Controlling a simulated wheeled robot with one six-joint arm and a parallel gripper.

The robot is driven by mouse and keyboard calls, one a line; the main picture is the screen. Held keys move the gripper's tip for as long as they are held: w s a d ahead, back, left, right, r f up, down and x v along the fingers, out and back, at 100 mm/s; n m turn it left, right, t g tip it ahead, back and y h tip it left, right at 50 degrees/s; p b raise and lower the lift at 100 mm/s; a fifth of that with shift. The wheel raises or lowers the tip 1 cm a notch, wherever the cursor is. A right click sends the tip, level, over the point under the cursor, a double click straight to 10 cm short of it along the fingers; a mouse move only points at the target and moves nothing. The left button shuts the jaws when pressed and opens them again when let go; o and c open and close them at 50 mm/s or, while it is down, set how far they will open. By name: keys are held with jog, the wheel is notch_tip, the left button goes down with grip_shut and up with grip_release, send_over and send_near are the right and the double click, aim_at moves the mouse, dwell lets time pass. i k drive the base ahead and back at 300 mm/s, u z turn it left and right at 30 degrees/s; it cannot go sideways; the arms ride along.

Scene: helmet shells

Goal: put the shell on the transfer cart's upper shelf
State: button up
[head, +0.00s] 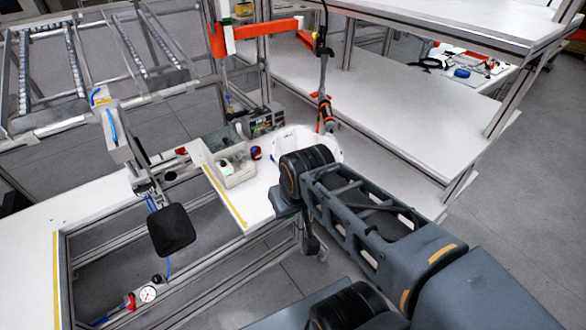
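A white rounded shell (328,145) sits at the back right of the white workbench, partly hidden behind my arm. My dark grey arm reaches in from the lower right, and its joint covers the shell's near left side. Dark parts at the arm's far end, probably my gripper (311,238), hang by the bench's front edge. I cannot make out its fingers or whether they hold anything. A white two-level shelf unit stands at the right, with an upper shelf (440,18) and a lower shelf (375,105). I cannot tell whether it is the transfer cart.
A grey bin (236,172) with small parts stands left of the shell. An orange hanging arm (262,30) carries a tool (325,112) down near the shell. A black pad (171,230) on a post stands at the left. Grey floor is free at the far right.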

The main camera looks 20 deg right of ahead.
aim_at(441, 116)
jog(key=u, duration=2.4)
jog(key=k, duration=1.15)
jog(key=z, duration=0.7)
